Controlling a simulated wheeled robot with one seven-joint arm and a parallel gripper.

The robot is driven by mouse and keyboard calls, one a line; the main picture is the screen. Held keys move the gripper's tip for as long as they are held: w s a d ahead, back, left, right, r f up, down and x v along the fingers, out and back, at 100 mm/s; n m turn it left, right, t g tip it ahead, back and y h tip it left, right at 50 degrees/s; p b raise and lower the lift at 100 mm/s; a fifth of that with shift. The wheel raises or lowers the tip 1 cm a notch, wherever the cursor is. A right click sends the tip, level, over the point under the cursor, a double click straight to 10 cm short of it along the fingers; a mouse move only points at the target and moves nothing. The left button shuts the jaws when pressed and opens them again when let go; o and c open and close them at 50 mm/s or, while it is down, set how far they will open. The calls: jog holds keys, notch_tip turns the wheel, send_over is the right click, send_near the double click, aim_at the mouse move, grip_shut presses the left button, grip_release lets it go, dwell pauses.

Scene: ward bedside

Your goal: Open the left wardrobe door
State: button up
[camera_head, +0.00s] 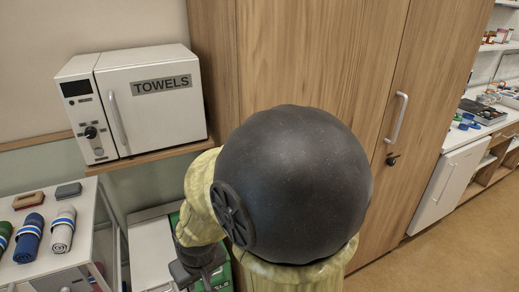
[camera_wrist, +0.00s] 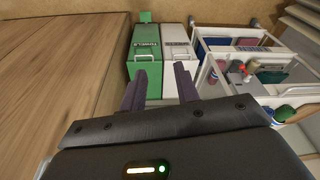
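The wooden wardrobe stands in the middle of the head view. Its left door (camera_head: 325,55) is shut, flush with the right door (camera_head: 430,95) along a slanting seam. A pale bar handle (camera_head: 397,118) and a dark lock knob (camera_head: 392,160) sit just right of the seam. My arm's big dark joint covers the lower left door, and no handle of that door shows. My gripper (camera_head: 197,268) is low, left of the wardrobe, partly cut off by the frame edge. In the wrist view my gripper (camera_wrist: 160,90) has its two fingers apart with nothing between them.
A white TOWELS cabinet (camera_head: 150,100) stands on a wooden shelf left of the wardrobe. A white cart (camera_head: 92,225) with rolled towels is at lower left. A green bin (camera_wrist: 146,58) and a white bin (camera_wrist: 178,48) lie beyond my fingers. Floor (camera_head: 430,260) is clear at right.

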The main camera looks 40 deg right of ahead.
jog(key=w+d+r+m+t+h, duration=0.1)
jog(key=w+d+r+t, duration=0.15)
jog(key=d, duration=0.45)
jog(key=w+d+r+t+h, duration=0.1)
jog(key=w+d+r+t, duration=0.15)
jog(key=d, duration=0.55)
jog(key=w+d+r+m+t+h, duration=0.1)
jog(key=w+d+r+t, duration=0.15)
jog(key=d, duration=0.45)
jog(key=s+d+r+n+t+y+p, duration=0.1)
jog(key=s+d+r+t, duration=0.5)
jog(key=s, duration=0.6)
notch_tip(320, 180, up, 3)
jog(key=shift+s+d+r+n+t+y+p, duration=0.2)
jog(key=shift+n+t+y+p, duration=0.15)
jog(key=shift+t+y, duration=0.5)
jog(key=shift+w, duration=0.1)
jog(key=w+p, duration=0.4)
jog(key=w, duration=1.3)
jog(key=shift+w+d, duration=0.2)
jog(key=shift+d, duration=0.15)
